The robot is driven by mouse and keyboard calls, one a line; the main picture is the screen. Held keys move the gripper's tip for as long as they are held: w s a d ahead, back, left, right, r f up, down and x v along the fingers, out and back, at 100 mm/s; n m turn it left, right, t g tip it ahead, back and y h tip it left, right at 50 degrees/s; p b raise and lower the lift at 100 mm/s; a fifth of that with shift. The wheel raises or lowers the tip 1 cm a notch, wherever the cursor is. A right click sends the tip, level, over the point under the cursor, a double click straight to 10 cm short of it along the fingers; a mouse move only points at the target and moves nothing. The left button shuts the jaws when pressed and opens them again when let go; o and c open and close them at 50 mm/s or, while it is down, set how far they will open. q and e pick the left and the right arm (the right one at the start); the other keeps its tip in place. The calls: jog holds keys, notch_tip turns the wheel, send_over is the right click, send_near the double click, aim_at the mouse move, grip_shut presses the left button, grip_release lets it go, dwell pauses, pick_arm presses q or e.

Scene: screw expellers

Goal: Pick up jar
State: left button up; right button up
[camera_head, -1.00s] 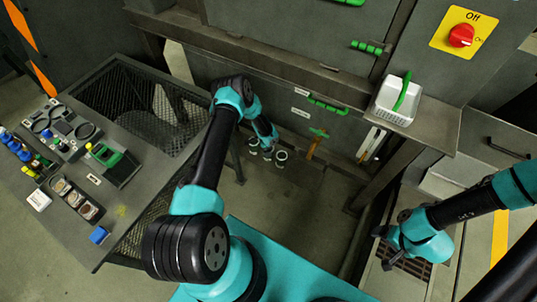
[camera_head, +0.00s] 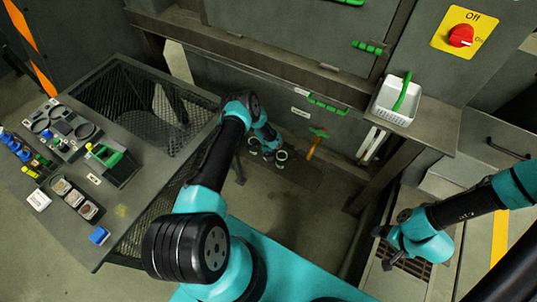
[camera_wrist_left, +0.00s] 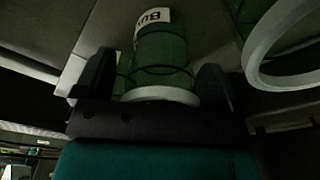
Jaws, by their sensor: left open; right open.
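A green glass jar (camera_wrist_left: 162,58) with a pale ring at its near end and a partly readable white label shows in the left wrist view. It lies between the two dark fingers of my open left gripper (camera_wrist_left: 157,75); I cannot tell whether they touch it. A second jar (camera_wrist_left: 250,20) with a large white ring is at the right edge of that view. In the head view, small jars (camera_head: 281,156) stand low beside my left gripper (camera_head: 268,154), which partly hides them. My right gripper (camera_head: 384,248) is open and empty at the lower right.
A grey table (camera_head: 120,215) at the left carries several small tools and containers and has a mesh basin. A white basket (camera_head: 395,102) with a green handle stands on a ledge at right. A wooden-handled tool (camera_head: 314,146) hangs by the machine wall. A red switch (camera_head: 461,36) is above.

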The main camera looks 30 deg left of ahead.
dwell(0.3)
pick_arm(q)
jog(key=c, duration=1)
jog(key=shift+r, duration=0.1)
jog(key=shift+c, duration=0.2)
